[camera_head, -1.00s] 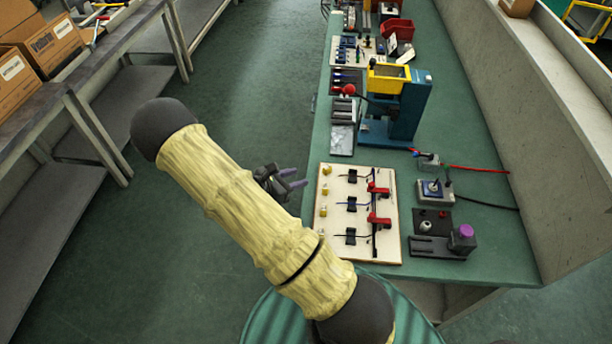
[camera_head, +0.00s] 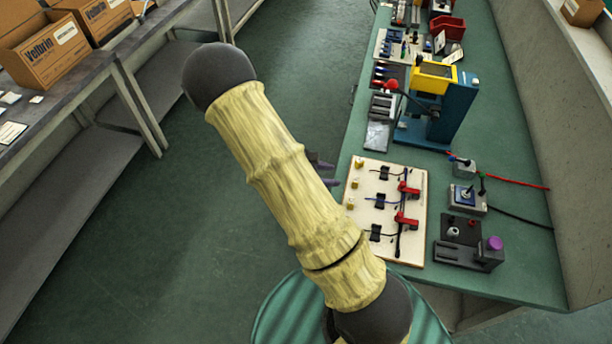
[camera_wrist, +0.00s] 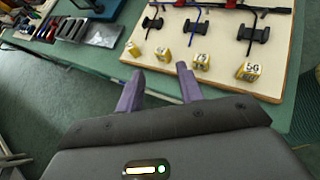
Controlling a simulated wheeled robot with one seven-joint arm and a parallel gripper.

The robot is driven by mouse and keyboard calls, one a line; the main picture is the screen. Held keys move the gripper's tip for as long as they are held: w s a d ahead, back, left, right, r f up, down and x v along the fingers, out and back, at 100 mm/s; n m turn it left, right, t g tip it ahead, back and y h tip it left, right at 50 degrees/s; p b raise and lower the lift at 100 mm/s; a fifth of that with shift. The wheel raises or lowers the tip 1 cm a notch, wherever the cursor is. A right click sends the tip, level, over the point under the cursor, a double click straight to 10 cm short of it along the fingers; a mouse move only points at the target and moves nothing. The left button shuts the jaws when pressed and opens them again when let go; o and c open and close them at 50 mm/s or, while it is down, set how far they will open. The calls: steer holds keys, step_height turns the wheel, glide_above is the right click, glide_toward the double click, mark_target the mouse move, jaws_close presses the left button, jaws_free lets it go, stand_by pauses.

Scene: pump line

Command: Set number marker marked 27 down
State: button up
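Several small yellow number markers stand in a row along the near edge of a pale board in the wrist view: one at the left (camera_wrist: 133,48), one beside it (camera_wrist: 162,53), a third (camera_wrist: 202,61) and one at the right (camera_wrist: 248,71). The right one seems to read 56; I cannot make out which is marked 27. My gripper (camera_wrist: 160,70) has its two purple fingers apart with nothing between them, just short of the board's edge. In the head view the fingertips (camera_head: 324,171) show left of the board, and my arm hides the rest of the gripper.
The pale board (camera_head: 416,240) carries black clips, wires and red clamps. A blue press with a yellow top (camera_head: 434,78) stands behind it on the green bench (camera_head: 520,265). Dark blocks, one with a purple knob (camera_head: 495,243), lie to the right. The aisle floor (camera_head: 150,240) at left is clear.

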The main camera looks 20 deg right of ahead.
steer(key=s+a+r+m+t+y, duration=0.1)
steer(key=s+a+r+m+y, duration=0.3)
steer(key=r+m, duration=0.3)
steer(key=s+a+r+m+t+y, duration=0.2)
steer(key=s+a+r+m+y, duration=0.3)
steer(key=a+r+m+y, duration=0.2)
steer(key=shift+r+m, duration=0.25)
steer(key=shift+m, duration=0.65)
steer(key=shift+d, duration=0.1)
